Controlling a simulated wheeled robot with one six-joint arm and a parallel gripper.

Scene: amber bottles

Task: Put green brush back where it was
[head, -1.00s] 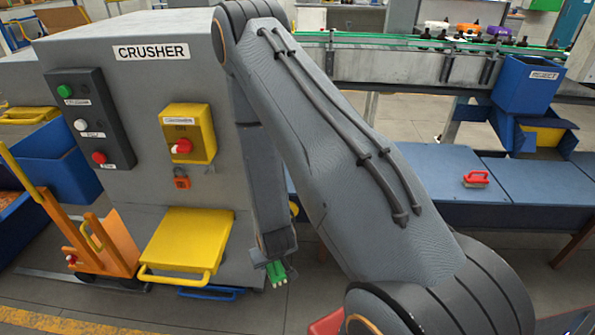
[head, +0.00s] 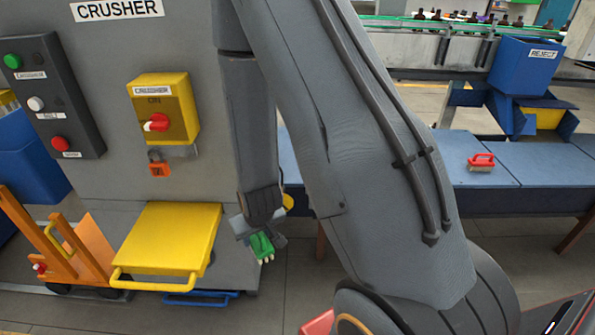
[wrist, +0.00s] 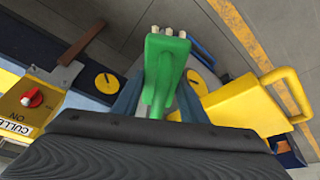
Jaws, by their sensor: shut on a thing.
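The green brush (head: 262,246) is held at the end of my arm, low in front of the crusher, with its pale bristles pointing down. My gripper (head: 258,237) is shut on it. In the wrist view the brush (wrist: 163,65) sits upright in the picture between the two fingers of my gripper (wrist: 160,100), with pale bristle tufts at its top end. Part of its handle is hidden by the gripper body.
The grey crusher (head: 120,50) with its yellow tray (head: 170,240) stands left of my gripper. An orange pallet truck (head: 75,255) is further left.

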